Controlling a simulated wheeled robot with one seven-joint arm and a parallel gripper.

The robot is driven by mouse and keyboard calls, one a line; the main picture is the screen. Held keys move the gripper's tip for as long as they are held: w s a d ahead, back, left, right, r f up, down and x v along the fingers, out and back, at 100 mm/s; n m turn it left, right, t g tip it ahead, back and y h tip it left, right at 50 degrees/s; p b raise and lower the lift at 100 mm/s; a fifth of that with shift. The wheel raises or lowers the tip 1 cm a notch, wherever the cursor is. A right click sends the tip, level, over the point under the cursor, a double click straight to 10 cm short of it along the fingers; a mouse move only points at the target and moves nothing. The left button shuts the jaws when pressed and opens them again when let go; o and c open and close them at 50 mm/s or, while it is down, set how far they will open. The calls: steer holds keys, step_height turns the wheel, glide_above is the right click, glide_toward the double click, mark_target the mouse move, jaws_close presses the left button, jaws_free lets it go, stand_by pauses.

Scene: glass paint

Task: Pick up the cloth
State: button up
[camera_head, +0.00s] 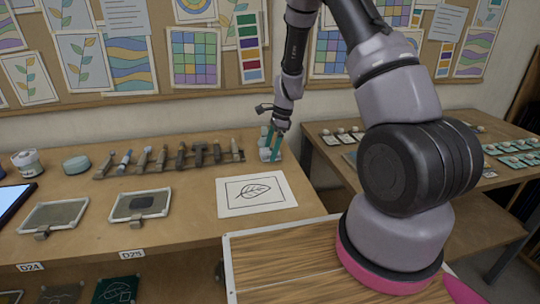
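My gripper (272,150) points down at the back right corner of the left table (200,239). Its teal fingers are beside or in front of small pale items (264,154), partly hidden by them. I cannot tell whether the fingers are apart or closed on something. No cloth can be made out for certain. A dark grey flat patch (142,201) lies in a framed tray (117,216) at the table's front; its material is too small to tell.
A row of handled tools (161,158) stands in a rack left of my gripper. A white sheet with a leaf drawing (254,213) lies in front of it. Another framed tray (26,228) and jars (76,164) are at left. A second table (325,172) with small items stands right.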

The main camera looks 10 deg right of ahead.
mark_target(271, 150)
steer(key=c, duration=1.2)
step_height(271, 150, up, 10)
steer(key=shift+r, duration=0.1)
steer(key=shift+c, duration=0.2)
